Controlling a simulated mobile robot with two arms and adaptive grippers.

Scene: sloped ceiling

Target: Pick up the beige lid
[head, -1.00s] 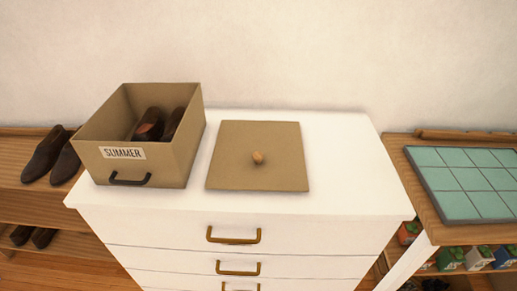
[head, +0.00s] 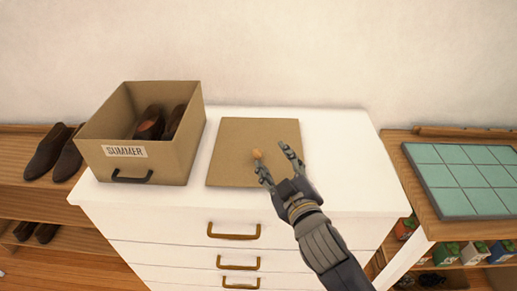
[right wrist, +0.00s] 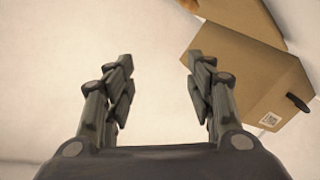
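The beige lid (head: 232,140) is a flat square panel with a small round wooden knob (head: 257,154), lying on the white dresser top. My right gripper (head: 273,156) comes in from the lower right, over the lid's right part. Its fingers are spread, with nothing between them. In the head view its left fingertip appears just beside the knob; I cannot tell whether it touches. The right wrist view shows the open fingers (right wrist: 160,75) with pale background between them; I cannot make out the lid there. My left gripper is not in view.
An open beige box (head: 180,150) labelled SUMMER, with dark shoes inside, stands left of the lid; it also shows in the right wrist view (right wrist: 235,70). The white dresser top (head: 345,165) is clear on the right. A wooden shelf with shoes and a green-tiled table (head: 465,178) flank it.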

